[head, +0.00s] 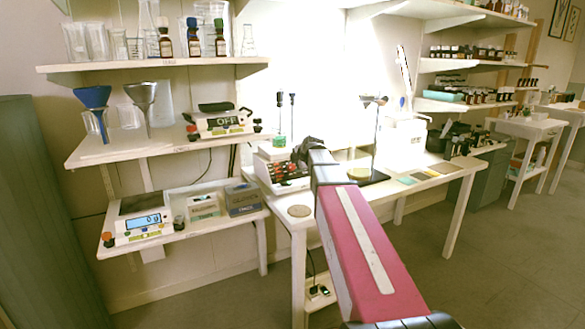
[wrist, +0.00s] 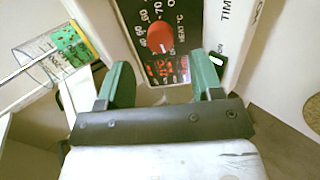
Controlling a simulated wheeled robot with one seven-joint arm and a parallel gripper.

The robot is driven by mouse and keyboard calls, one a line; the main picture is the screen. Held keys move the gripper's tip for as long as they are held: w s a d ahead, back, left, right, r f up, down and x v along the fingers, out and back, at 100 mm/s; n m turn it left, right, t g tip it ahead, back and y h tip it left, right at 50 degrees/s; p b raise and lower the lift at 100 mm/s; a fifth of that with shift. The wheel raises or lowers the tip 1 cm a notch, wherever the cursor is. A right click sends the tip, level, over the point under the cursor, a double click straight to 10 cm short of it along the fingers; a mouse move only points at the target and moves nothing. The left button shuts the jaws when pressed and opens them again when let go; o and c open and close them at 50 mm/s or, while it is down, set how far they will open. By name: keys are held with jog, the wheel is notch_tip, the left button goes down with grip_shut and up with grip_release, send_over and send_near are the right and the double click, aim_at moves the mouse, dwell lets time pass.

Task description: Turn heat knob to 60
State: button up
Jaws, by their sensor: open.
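The red heat knob (wrist: 162,36) sits on a dark panel marked HEAT °C with a ring of numbers, near the top middle of the wrist view. A lit red display (wrist: 165,68) shows just below it; its digits are too blurred to read. My gripper (wrist: 165,80) is open and empty, with its green fingers pointing at the panel, one on each side below the knob and apart from it. In the head view the white device with the dark control panel (head: 284,170) stands on the table, and my arm hides its right part.
A beaker with a green and yellow label (wrist: 58,55) stands left of the panel in the wrist view. A stand with a rod (head: 374,135) is right of my arm. A round cork mat (head: 299,211) lies at the table's front left corner. Shelves with glassware (head: 90,45) are at left.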

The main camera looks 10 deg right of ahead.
aim_at(292, 167)
jog(key=shift+x, duration=2.75)
jog(key=c, duration=0.9)
